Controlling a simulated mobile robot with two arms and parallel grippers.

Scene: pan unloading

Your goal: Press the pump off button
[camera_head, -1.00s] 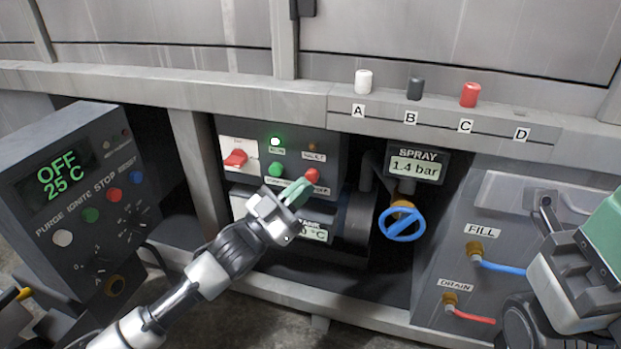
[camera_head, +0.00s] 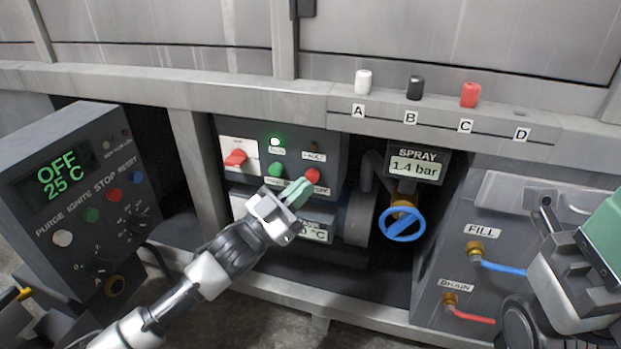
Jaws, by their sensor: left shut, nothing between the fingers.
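The pump box (camera_head: 228,127) sits in the recess under the ledge. It carries a red rotary switch (camera_head: 236,158), a lit green lamp (camera_head: 276,142), an unlit fault lamp (camera_head: 314,146), a green button (camera_head: 276,169) and a red button (camera_head: 313,176). My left gripper (camera_head: 297,192) is shut and empty, with its green fingertips just below and left of the red button. I cannot tell whether they touch it. The gripper covers part of the labels under the buttons. My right gripper (camera_head: 577,290) shows only in part at the right edge, beside the fill and drain panel.
A burner control box (camera_head: 75,245) reading OFF 25 C stands at left. Right of the pump box are a spray gauge (camera_head: 415,168) reading 1.4 bar and a blue valve wheel (camera_head: 402,225). White, black and red caps stand on the ledge (camera_head: 225,88) above.

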